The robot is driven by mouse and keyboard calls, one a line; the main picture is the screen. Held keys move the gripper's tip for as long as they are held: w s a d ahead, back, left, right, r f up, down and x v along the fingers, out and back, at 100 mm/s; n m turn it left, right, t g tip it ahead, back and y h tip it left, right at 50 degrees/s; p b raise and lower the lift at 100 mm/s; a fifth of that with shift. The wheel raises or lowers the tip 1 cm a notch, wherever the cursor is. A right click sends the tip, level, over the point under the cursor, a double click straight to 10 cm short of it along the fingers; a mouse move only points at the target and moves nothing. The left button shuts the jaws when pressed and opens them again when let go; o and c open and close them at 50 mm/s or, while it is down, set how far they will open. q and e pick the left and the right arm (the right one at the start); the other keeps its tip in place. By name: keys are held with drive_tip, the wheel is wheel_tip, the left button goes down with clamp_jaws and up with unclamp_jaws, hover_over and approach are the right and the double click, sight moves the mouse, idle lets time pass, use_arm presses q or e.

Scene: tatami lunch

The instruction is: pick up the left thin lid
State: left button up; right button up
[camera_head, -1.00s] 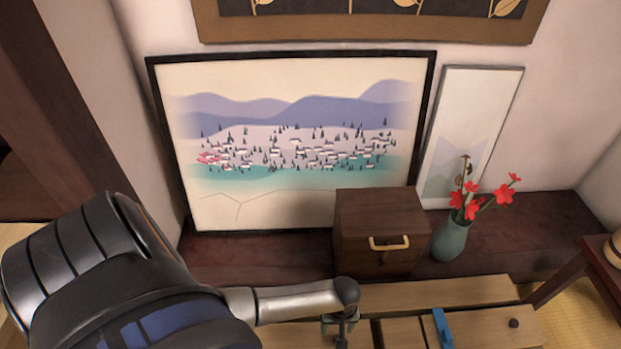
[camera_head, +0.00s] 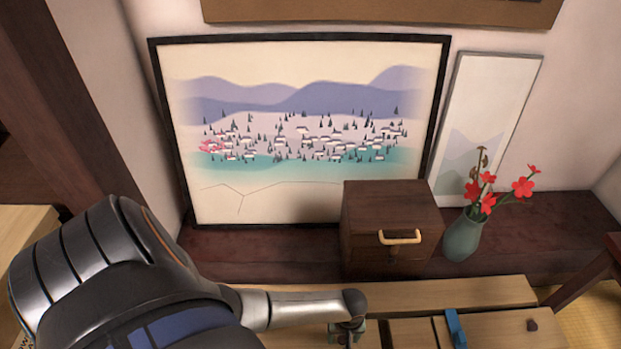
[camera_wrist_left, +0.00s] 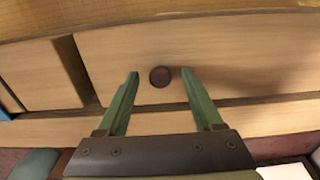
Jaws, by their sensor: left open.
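The left thin lid (camera_wrist_left: 235,55) is a flat pale wooden panel with a small dark round knob (camera_wrist_left: 160,77); both show in the left wrist view. My left gripper (camera_wrist_left: 160,75) is open, its two green fingers on either side of the knob with a gap at each side. Whether the fingertips are down at knob height is hard to tell. In the head view my left gripper (camera_head: 347,329) is partly cut off by the bottom edge, and my arm hides the left lid. My right gripper is not in view.
A pale wooden box rim (camera_head: 450,295) runs behind the lids. A right lid (camera_head: 490,328) with a dark knob (camera_head: 532,325) and a blue object (camera_head: 455,328) lie to the right. A dark wooden chest (camera_head: 390,222) and a flower vase (camera_head: 464,236) stand behind.

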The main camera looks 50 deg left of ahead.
use_arm(q)
clamp_jaws()
idle(0.5)
